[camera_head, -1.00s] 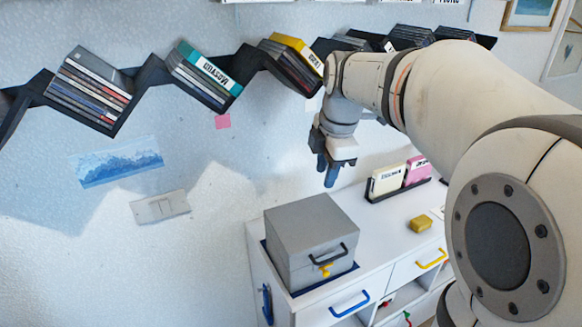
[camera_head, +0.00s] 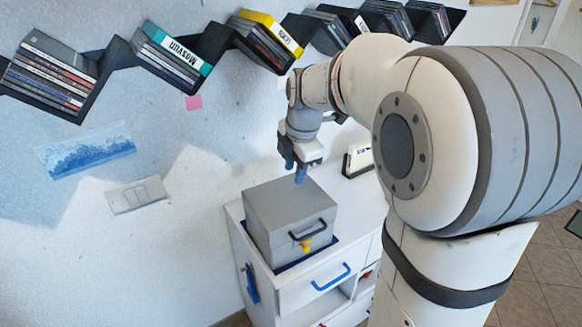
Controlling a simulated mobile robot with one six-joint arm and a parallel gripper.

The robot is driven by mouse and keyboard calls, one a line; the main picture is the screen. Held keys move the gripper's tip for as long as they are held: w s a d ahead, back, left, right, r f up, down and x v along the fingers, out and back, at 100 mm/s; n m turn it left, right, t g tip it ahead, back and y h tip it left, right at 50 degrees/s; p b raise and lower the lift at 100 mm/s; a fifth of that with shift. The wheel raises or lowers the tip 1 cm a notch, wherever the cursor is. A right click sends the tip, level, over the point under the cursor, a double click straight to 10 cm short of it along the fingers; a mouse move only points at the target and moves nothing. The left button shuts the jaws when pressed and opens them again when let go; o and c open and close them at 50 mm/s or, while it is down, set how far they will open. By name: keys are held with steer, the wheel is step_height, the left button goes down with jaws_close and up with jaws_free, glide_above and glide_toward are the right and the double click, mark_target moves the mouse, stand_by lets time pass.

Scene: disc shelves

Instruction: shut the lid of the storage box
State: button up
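The grey storage box (camera_head: 290,222) stands on the white cabinet. Its lid (camera_head: 288,199) lies flat on top and looks shut. A dark handle (camera_head: 308,229) and a yellow latch (camera_head: 306,244) are on the front face. My gripper (camera_head: 295,170) points down over the back right part of the lid. Its two blue fingers look apart, with nothing between them. I cannot tell whether a fingertip touches the lid.
The white cabinet (camera_head: 330,262) has a blue drawer handle (camera_head: 331,278). A dark rack with a cream case (camera_head: 360,158) stands behind, partly hidden by my arm. A zigzag disc shelf (camera_head: 110,75) runs along the wall above.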

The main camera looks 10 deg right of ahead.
steer(key=shift+c, duration=0.2)
jaws_close()
stand_by(1.1)
steer(key=shift+o, duration=0.2)
jaws_free()
steer(key=shift+r, duration=0.15)
steer(key=v, duration=0.7)
steer(key=shift+r+b, duration=0.3)
